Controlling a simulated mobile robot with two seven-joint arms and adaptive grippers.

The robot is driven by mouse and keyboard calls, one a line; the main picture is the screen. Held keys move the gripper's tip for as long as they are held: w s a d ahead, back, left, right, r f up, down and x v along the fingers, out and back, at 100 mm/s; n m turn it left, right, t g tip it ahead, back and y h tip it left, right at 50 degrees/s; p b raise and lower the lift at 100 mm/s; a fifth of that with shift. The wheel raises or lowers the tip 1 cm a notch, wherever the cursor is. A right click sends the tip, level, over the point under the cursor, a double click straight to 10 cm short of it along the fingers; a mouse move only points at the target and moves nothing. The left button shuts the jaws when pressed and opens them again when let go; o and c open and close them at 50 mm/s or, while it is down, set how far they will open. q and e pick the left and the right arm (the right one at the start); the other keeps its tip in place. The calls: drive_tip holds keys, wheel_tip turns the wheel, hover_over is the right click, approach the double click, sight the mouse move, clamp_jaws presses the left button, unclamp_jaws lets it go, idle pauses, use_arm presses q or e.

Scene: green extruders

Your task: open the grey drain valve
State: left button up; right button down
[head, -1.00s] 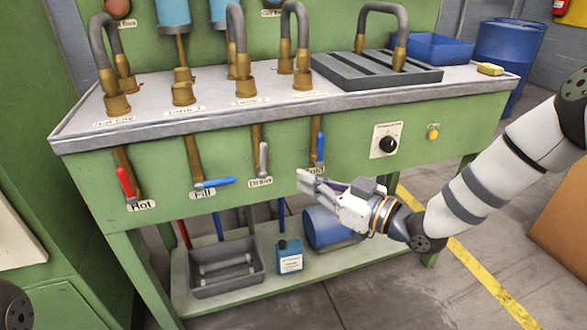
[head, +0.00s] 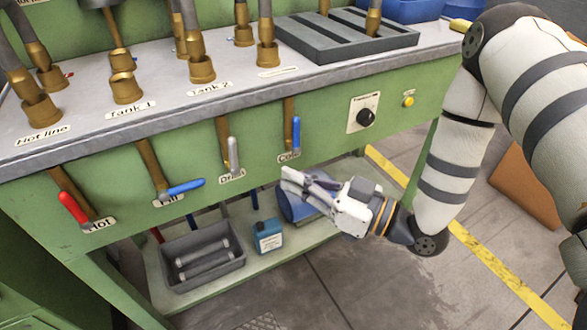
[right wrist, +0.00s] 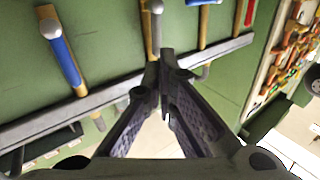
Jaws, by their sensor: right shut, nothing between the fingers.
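The grey drain valve handle (head: 233,155) hangs on a brass pipe on the green bench front, above its "Drain" label (head: 232,177). It stands nearly upright, in line with the pipe. It also shows at the top of the right wrist view (right wrist: 156,10). My right gripper (head: 284,179) is shut and empty. Its tips are to the right of and below the grey handle, apart from it in the head view, just under the "Cold" label. In the right wrist view the closed fingertips (right wrist: 166,55) point toward the valve row. My left gripper is out of view.
The blue cold handle (head: 296,135) is to the right, the blue fill handle (head: 186,187) sideways to the left, and the red hot handle (head: 73,207) further left. Below, a shelf holds a grey bin (head: 196,262), a blue bottle (head: 268,235) and a blue drum (head: 295,207).

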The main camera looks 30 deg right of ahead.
sight(234, 153)
drive_tip(key=x, duration=1)
drive_tip(key=shift+d, duration=0.15)
drive_tip(key=shift+w+a+r, duration=0.15)
drive_tip(key=shift+w+a, duration=0.15)
drive_tip(key=shift+a, duration=0.2)
